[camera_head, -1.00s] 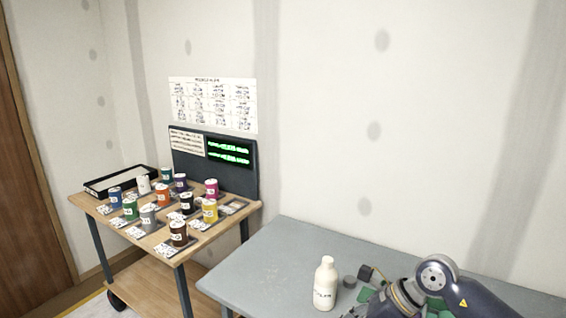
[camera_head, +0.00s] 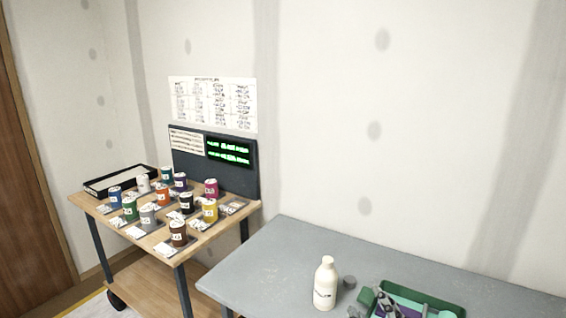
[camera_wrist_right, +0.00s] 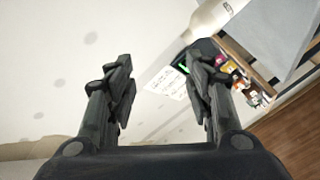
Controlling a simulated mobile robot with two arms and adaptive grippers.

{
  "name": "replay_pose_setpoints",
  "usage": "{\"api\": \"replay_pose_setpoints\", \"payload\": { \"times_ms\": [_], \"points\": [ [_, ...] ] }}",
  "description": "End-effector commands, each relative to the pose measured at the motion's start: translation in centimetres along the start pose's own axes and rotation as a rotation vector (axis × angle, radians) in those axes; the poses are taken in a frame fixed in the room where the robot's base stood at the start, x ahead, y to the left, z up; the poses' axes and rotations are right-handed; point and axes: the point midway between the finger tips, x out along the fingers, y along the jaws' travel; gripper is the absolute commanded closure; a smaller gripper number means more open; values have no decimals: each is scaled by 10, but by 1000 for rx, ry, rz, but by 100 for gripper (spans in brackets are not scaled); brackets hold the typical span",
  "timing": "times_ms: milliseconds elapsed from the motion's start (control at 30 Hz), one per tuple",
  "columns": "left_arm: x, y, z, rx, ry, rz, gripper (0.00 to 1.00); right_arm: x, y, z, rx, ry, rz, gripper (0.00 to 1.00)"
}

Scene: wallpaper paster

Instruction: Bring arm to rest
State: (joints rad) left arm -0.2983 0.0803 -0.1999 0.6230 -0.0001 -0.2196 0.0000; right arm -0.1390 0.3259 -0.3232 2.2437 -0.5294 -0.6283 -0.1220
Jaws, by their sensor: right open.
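My right gripper (camera_wrist_right: 163,82) is open in the right wrist view, its two dark fingers wide apart with nothing between them. In the head view only a few grey parts that look like its fingers (camera_head: 372,304) show at the bottom edge, over the grey table (camera_head: 285,262). A white bottle (camera_head: 325,283) stands upright on the table to their left. It also shows at the top of the right wrist view (camera_wrist_right: 215,14), apart from the fingers. My left gripper is out of view.
A wooden cart (camera_head: 160,238) with several coloured cans and a black-rimmed tray (camera_head: 121,180) stands left. The table's left part is clear.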

Motion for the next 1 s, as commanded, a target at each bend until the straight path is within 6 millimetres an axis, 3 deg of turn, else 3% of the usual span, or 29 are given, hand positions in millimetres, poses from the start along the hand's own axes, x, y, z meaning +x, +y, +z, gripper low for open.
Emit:
{"api": "replay_pose_setpoints", "payload": {
  "times_ms": [33, 100, 233, 400, 633, 1000],
  "points": [
    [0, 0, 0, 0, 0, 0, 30, -15, -15, 29, 89, -120, -51, 52],
    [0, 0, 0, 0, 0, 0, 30, -39, -38, 66, 202, -284, -124, 52],
    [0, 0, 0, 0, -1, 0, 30, -95, -81, 116, 375, -560, -259, 52],
    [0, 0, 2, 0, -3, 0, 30, -168, -124, 146, 520, -827, -409, 52],
    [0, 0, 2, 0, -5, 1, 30, -255, -159, 156, 644, -1097, -579, 52],
    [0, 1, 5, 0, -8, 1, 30, -236, -238, 222, 631, -1139, -606, 52]
  ]
}}
